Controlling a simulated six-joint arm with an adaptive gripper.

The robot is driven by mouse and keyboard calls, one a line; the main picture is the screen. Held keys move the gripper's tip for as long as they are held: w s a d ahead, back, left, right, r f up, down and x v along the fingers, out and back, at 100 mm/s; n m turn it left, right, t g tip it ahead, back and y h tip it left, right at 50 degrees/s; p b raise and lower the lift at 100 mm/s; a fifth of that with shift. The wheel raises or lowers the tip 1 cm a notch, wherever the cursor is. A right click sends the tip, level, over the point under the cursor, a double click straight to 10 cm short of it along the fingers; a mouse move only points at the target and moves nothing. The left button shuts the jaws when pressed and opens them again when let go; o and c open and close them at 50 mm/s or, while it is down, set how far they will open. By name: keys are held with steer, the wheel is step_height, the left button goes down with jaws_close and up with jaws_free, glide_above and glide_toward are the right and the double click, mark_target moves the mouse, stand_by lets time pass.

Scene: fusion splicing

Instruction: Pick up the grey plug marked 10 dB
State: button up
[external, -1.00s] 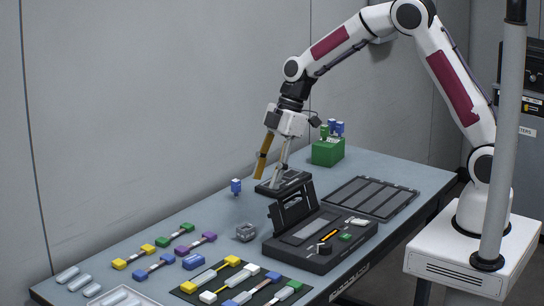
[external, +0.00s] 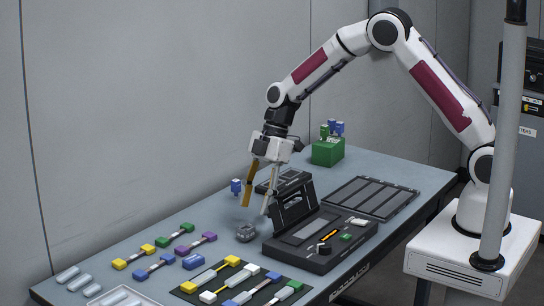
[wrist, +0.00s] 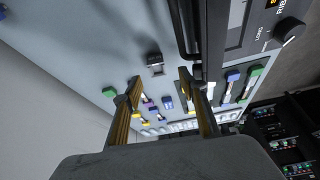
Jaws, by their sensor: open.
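A small grey plug (external: 246,232) lies on the table just left of the black splicer. The wrist view shows it as a dark grey block (wrist: 155,62) with a lighter end, just beyond the fingertips and between their lines. Its 10 dB marking is too small to read. My gripper (external: 256,209) is open and empty, pointing down above the table close to the plug. In the wrist view both fingers of my gripper (wrist: 160,79) are spread apart, with nothing between the tips.
The black splicer (external: 318,255) with its raised lid (external: 294,206) stands close to the right of the plug. A blue plug (external: 236,187) stands behind it. Coloured connectors (external: 174,234) and a black mat (external: 187,289) lie toward the front. A green block (external: 327,152) is at the back.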

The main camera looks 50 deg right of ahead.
mark_target(244, 234)
steer(key=shift+x, duration=1.3)
steer(key=shift+a+f, duration=0.1)
steer(key=shift+w+x, duration=0.2)
steer(key=shift+x, duration=1.05)
steer(key=shift+w+x, duration=0.15)
steer(key=shift+x, duration=1.05)
steer(key=shift+a, duration=0.1)
steer(key=c, duration=1)
